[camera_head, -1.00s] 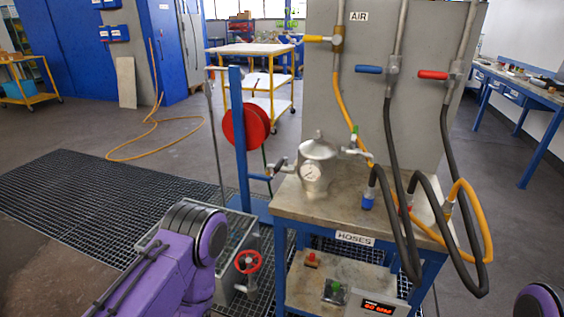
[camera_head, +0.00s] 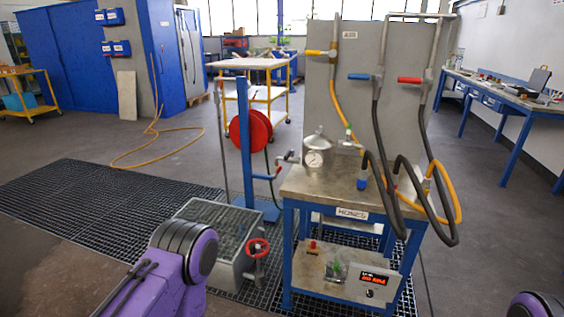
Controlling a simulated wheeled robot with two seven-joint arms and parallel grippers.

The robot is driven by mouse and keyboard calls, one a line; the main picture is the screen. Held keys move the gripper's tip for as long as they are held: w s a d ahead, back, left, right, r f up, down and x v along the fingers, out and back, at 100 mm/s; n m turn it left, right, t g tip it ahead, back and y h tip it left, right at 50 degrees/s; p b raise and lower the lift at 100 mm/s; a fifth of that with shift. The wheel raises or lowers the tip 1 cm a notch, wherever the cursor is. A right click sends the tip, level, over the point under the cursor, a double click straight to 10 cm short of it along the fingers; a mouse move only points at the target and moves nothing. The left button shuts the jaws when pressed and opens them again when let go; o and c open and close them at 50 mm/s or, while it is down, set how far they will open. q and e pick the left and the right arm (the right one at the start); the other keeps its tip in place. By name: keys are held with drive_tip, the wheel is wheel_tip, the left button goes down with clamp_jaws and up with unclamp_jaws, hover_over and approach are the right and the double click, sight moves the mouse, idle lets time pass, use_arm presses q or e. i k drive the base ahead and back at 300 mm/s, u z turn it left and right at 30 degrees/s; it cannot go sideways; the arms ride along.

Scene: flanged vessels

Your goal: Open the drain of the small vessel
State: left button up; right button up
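The small vessel (camera_head: 317,148) is a shiny metal pot with a domed lid and a round gauge (camera_head: 314,159) on its front. It stands on the left part of the bench top (camera_head: 325,190). A pipe fitting with a red part (camera_head: 290,158) sticks out at its left side. I cannot tell which fitting is the drain. My purple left arm comes in at the lower left, and a bit of my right arm shows at the lower right corner. Neither gripper is in view.
A grey tank (camera_head: 207,232) with a red handwheel valve (camera_head: 258,248) stands left of the bench. Black and orange hoses (camera_head: 446,236) hang from the grey panel (camera_head: 352,90) over the bench's right side. A blue post with a red reel (camera_head: 250,131) stands behind. Floor at right is clear.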

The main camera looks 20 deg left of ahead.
sight(288, 153)
drive_tip(key=u, duration=0.25)
drive_tip(key=i, duration=1.1)
drive_tip(key=z, duration=0.7)
